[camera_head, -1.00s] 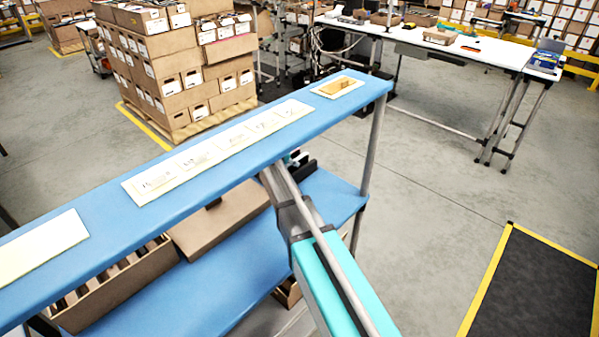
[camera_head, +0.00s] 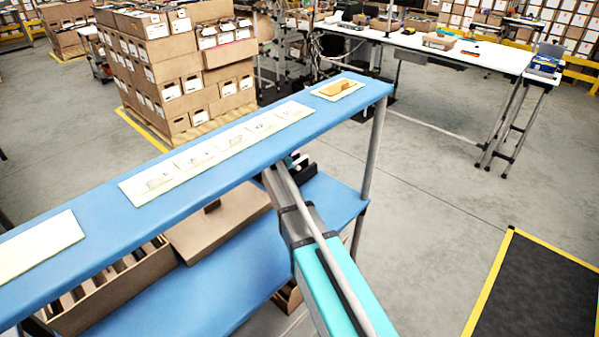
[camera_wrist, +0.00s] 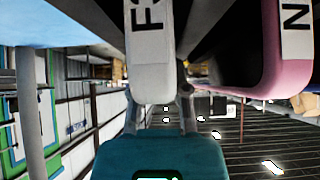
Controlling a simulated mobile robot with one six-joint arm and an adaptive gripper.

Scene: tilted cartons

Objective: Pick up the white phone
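In the wrist view a white, round-cornered thing (camera_wrist: 152,70), which looks like the white phone, has black lettering on its face, cut off by the top edge. A pink thing (camera_wrist: 268,80) of similar shape, marked with an N, is to its right. My gripper (camera_wrist: 160,105) reaches up from the bottom with its grey fingers apart, one to each side of the white thing's lower end. The white thing covers part of the left finger, and I cannot tell whether the fingers touch it. In the head view my gripper and the white phone are hidden by the shelf.
A blue shelf unit (camera_head: 95,215) has pale label cards on its top board. Below, a brown open carton (camera_head: 115,292) with dividers stands beside another brown carton (camera_head: 222,222). Stacked cartons (camera_head: 180,70) and a white table (camera_head: 480,55) stand behind.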

